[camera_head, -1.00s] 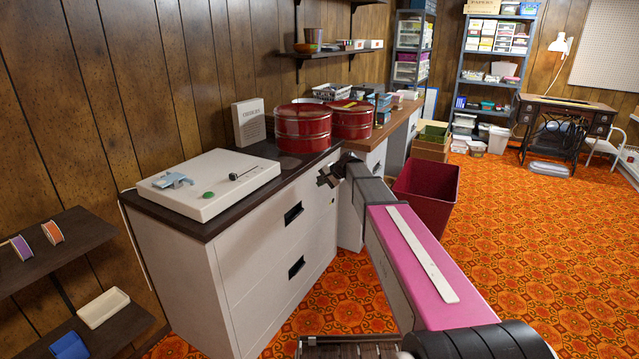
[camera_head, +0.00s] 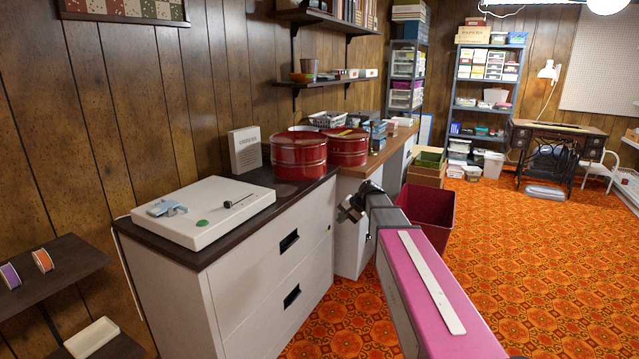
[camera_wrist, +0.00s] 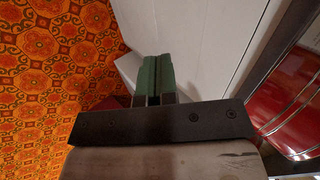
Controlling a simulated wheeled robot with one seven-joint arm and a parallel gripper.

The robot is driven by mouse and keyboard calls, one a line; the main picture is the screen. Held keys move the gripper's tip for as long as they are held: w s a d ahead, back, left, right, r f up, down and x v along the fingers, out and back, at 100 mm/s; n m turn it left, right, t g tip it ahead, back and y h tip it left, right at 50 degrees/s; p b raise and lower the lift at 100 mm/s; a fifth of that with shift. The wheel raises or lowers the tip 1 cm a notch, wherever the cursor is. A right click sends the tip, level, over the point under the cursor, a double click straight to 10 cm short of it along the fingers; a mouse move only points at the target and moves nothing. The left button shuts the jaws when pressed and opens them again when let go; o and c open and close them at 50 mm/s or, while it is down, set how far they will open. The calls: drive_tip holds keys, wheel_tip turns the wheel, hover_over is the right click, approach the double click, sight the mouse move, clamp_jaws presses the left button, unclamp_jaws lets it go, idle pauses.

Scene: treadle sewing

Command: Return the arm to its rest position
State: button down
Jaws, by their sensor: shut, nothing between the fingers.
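My gripper (camera_head: 350,210) is at the far end of my pink-sided arm, beside the right end of the white cabinet (camera_head: 225,300). In the wrist view my gripper (camera_wrist: 157,78) has its green finger pads together, shut with nothing between them. The orange carpet (camera_wrist: 45,60) and the pale cabinet face (camera_wrist: 185,35) lie beyond the fingers, and a red tin (camera_wrist: 293,80) shows at the right edge. I cannot tell the exact gap between my gripper and the cabinet.
Two red tins (camera_head: 299,157) (camera_head: 347,148) and a white device (camera_head: 205,212) stand on the cabinet tops. A dark red bin (camera_head: 428,214) stands on the floor beyond my arm. The patterned carpet (camera_head: 530,250) to the right is open, up to a treadle sewing table (camera_head: 556,133).

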drive_tip(key=s+d+f+n+g+h, duration=0.1)
drive_tip(key=s+d+f+h, duration=0.1)
drive_tip(key=s+f, duration=0.3)
drive_tip(key=s+d+f+n+g+h, duration=0.1)
drive_tip(key=s+f, duration=0.4)
drive_tip(key=s, duration=0.9)
drive_tip(key=s+d+f+n+g+h, duration=0.2)
drive_tip(key=s+d+f+n+h, duration=0.1)
drive_tip(key=s, duration=0.6)
wheel_tip(320, 180, down, 2)
drive_tip(key=shift+s+d+f+h, duration=0.15)
drive_tip(key=shift+d+h, duration=0.25)
drive_tip(key=shift+d, duration=0.45)
